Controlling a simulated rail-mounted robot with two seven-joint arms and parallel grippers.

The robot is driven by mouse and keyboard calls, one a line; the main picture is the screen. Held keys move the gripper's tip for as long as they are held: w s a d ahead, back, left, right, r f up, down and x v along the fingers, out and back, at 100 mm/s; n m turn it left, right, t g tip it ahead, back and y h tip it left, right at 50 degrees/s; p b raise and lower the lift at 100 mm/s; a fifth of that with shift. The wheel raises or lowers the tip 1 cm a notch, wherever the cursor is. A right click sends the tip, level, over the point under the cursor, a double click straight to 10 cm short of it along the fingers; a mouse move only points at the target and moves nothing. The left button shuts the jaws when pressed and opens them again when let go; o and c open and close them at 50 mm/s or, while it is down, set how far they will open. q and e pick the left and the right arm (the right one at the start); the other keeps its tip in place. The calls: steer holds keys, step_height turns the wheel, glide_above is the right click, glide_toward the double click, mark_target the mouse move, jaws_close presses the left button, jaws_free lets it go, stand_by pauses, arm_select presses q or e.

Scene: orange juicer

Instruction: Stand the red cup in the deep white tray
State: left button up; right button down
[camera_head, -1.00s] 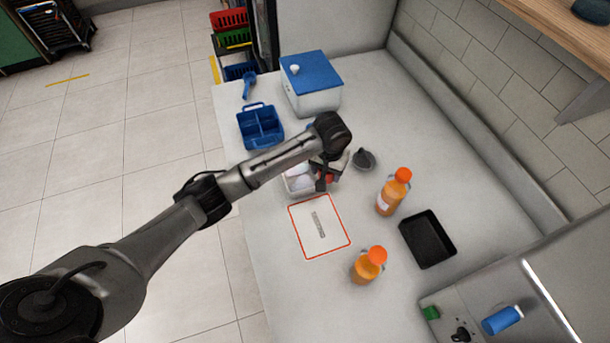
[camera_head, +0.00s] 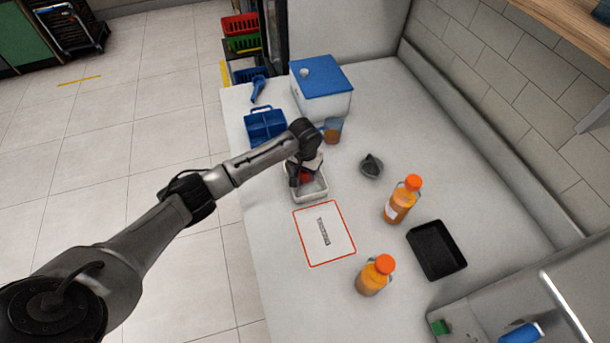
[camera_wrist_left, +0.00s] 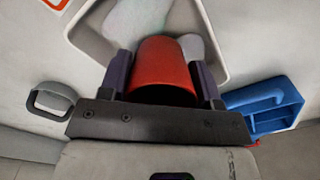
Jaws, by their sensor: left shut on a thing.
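The red cup (camera_head: 306,178) is gripped in my left gripper (camera_head: 300,175), over the deep white tray (camera_head: 322,194). In the left wrist view the red cup (camera_wrist_left: 166,62) sits between the two dark fingers of my left gripper (camera_wrist_left: 163,76), which is shut on it. The white tray (camera_wrist_left: 88,40) surrounds the cup's far end there, with pale, soft-looking contents behind it. My arm hides part of the tray in the head view. I cannot tell whether the cup touches the tray floor. My right gripper is not in view.
A blue caddy (camera_head: 264,126) and a glass with orange contents (camera_head: 332,130) are close behind the tray. A grey juicer part (camera_head: 371,166) stands right. A red-edged mat (camera_head: 324,234) lies in front. Orange bottles (camera_head: 403,200) and a black tray (camera_head: 437,250) are further right.

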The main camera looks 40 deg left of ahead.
arm_select(q)
step_height(320, 180, down, 2)
steer(key=shift+f, duration=0.2)
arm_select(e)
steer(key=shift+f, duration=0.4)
arm_select(q)
steer(key=shift+f, duration=0.15)
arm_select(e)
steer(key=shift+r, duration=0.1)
arm_select(q)
steer(key=o, duration=0.6)
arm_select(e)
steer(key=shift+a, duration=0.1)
